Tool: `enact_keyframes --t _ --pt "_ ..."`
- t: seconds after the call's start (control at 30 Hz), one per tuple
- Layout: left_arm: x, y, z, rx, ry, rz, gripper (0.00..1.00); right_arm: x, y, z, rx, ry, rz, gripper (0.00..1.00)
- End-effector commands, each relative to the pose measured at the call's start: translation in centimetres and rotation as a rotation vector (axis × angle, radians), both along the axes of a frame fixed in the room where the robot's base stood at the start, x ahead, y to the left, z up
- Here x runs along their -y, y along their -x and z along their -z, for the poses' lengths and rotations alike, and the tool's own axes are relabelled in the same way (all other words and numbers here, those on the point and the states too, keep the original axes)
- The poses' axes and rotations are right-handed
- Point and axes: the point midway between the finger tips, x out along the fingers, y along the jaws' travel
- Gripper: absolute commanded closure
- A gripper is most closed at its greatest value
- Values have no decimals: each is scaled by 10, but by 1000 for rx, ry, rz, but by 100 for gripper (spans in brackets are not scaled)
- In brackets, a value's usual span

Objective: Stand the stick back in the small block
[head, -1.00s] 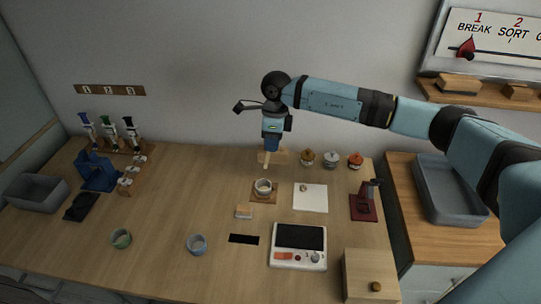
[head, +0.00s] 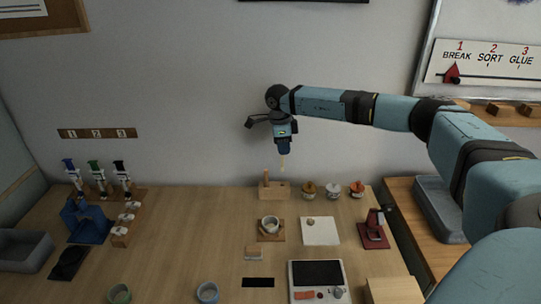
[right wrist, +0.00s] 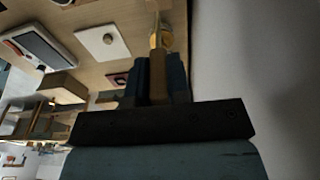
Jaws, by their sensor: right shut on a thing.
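My right gripper (head: 283,150) is shut on a thin pale stick (head: 282,163), which points down. In the right wrist view the stick (right wrist: 157,65) shows between the fingers of the right gripper (right wrist: 156,82). The small wooden block (head: 274,192) stands at the back of the table near the wall, with another short stick (head: 266,177) upright at its left end. The held stick's tip appears just above the block's right part, apart from it. Any hole in the block is too small to tell. My left gripper is not in view.
Several small lidded jars (head: 333,189) stand right of the block. In front are a cup (head: 270,223) on a wooden coaster, a white square pad (head: 320,231) and a scale (head: 317,284). A dark red stand (head: 373,230) is at the right.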

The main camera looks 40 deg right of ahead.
Motion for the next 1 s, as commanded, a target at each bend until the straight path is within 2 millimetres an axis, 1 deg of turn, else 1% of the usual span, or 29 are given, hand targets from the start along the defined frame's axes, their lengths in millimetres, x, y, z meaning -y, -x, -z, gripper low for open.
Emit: enact_keyframes --t 0.27,0.83,0.87,1.0 --pt "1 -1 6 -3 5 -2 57 1 0 10 -1 1 0 100" --pt "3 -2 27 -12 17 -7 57 1 0 49 -1 1 0 100" --pt "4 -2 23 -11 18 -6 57 1 0 45 0 0 0 100" --pt "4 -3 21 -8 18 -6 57 1 0 45 -1 1 0 100"
